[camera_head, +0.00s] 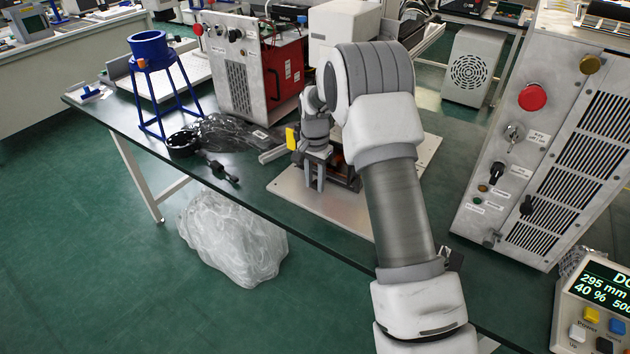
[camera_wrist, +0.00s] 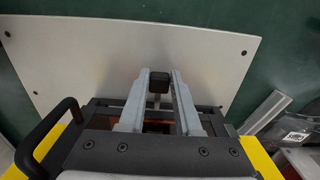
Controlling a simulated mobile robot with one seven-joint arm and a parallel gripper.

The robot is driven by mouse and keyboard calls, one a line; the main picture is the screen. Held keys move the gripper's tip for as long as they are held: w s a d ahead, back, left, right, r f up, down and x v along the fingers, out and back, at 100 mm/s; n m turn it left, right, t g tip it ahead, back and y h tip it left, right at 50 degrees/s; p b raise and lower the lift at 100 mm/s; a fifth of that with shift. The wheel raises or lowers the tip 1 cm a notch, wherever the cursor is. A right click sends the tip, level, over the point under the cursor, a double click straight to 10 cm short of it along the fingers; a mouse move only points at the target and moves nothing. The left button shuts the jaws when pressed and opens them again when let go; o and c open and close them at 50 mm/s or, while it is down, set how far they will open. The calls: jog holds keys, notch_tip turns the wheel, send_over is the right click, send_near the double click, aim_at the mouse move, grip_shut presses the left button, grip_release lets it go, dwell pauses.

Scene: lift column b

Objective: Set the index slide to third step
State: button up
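The index slide is a dark unit (camera_head: 346,178) on a pale metal plate (camera_head: 345,208), partly hidden behind my gripper and arm in the head view. In the wrist view its small black knob (camera_wrist: 159,82) stands between my fingertips, and a dark rail runs crosswise behind the fingers. My gripper (camera_head: 315,184) points down at the slide. Its two grey fingers (camera_wrist: 160,80) straddle the knob with little or no gap, and I cannot tell whether they press on it. The step marks of the slide cannot be seen.
A red-sided metal box (camera_head: 285,75) stands behind the plate. A blue funnel stand (camera_head: 150,60), a black clear-wrapped bag (camera_head: 235,132) and a dark hand tool (camera_head: 222,172) lie to the left. A tall control cabinet (camera_head: 535,140) stands on the right. The table's front edge is near.

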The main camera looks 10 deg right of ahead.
grip_shut()
dwell(1.0)
